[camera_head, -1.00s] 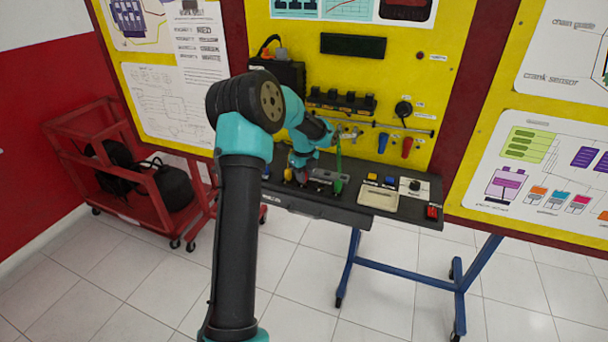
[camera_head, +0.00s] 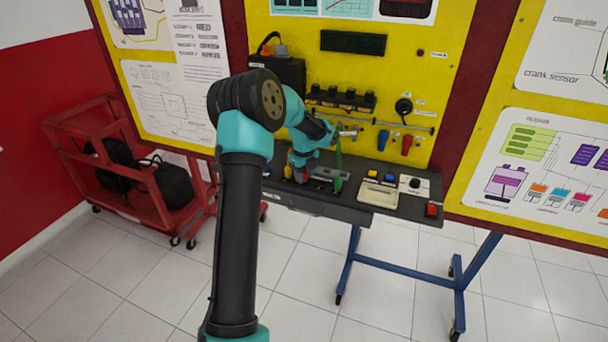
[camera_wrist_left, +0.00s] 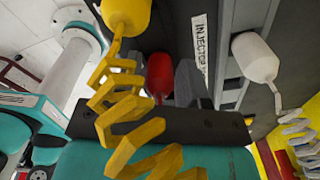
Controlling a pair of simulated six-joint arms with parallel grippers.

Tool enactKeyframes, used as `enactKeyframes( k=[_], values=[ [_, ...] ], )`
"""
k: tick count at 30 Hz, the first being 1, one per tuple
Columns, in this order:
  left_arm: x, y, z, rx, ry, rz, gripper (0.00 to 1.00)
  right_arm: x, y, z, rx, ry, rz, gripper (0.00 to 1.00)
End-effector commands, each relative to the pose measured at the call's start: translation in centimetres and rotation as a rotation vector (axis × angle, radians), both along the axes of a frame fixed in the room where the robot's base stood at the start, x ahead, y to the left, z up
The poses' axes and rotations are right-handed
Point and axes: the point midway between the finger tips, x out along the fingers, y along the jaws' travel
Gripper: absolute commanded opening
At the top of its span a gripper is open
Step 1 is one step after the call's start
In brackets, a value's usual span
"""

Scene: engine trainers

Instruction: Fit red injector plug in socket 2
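The red injector plug (camera_wrist_left: 160,74) shows in the left wrist view, just beyond the dark palm bar of my left gripper (camera_wrist_left: 158,92). One grey finger stands close to its right side. The other finger is mostly hidden behind the yellow coiled cord, so I cannot tell whether the fingers touch the plug. In the head view my left gripper (camera_head: 301,169) is low over the left part of the bench, at a small red spot among the plugs. A row of black sockets (camera_head: 340,100) is on the yellow panel above; socket 2 cannot be singled out. My right gripper is not in view.
A green item (camera_head: 338,184) stands right of the gripper on the black bench (camera_head: 345,207). A horizontal rod (camera_head: 400,126) crosses the panel above the bench.

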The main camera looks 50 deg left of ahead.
Motion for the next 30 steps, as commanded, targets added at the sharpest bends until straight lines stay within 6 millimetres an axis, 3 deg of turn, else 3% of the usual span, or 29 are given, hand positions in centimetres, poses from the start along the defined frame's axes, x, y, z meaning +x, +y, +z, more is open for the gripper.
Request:
enactKeyframes(
  k=[7, 30],
  values=[
    [0.0, 0.0, 0.6, 0.001, -0.002, 0.000, 0.38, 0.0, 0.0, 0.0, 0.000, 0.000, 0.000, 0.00],
    [0.0, 0.0, 5.2, 0.001, -0.001, 0.000, 0.38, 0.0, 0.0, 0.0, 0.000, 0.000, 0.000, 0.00]
  ],
)
